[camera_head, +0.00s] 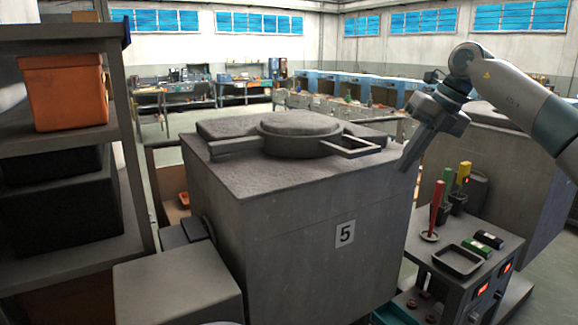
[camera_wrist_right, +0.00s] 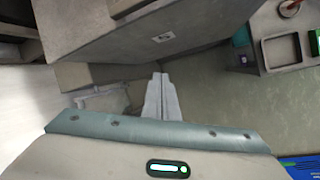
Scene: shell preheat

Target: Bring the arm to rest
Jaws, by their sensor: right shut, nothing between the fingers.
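My right arm comes in from the right in the head view. My right gripper (camera_head: 407,162) points down and to the left, in front of the right corner of the big grey furnace block. Its fingers are together with nothing between them. In the right wrist view the shut fingers (camera_wrist_right: 160,78) point away over the floor, clear of the furnace side. My left gripper is in neither view.
The furnace (camera_head: 290,250) marked 5 has a round lid (camera_head: 300,122) with a handle on top. A small control table (camera_head: 462,256) with a black tray (camera_head: 458,261) and upright coloured handles stands at right. Shelves with an orange bin (camera_head: 64,92) are at left.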

